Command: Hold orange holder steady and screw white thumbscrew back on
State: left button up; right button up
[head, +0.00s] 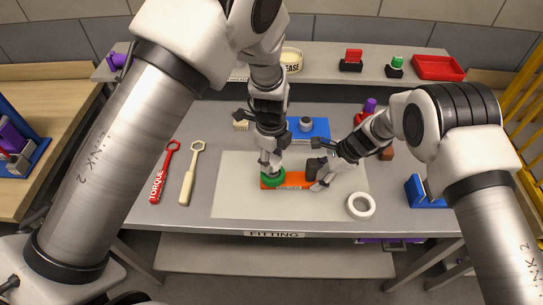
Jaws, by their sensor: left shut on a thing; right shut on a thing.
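The orange holder (294,180) lies on the pale mat, with a green round part (273,178) at its left end. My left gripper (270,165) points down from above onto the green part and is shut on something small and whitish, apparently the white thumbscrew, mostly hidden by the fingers. My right gripper (321,176) comes in from the right and is shut at the right end of the orange holder. Its dark finger parts cover that end, so the exact contact is hidden.
A red torque wrench (164,172) and a cream wrench (191,172) lie left. A blue stand (320,128) is behind. A red tray (438,67) is on the back shelf.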

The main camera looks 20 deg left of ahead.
pick_arm(q)
jog(key=shift+f, duration=1.2)
jog(key=m, duration=0.6)
jog(key=shift+w, duration=0.1)
jog(key=m, duration=0.5)
jog(key=shift+d+m, duration=0.15)
jog(key=shift+m, duration=0.15)
jog(key=o, duration=1.4)
jog(key=shift+c, duration=0.2)
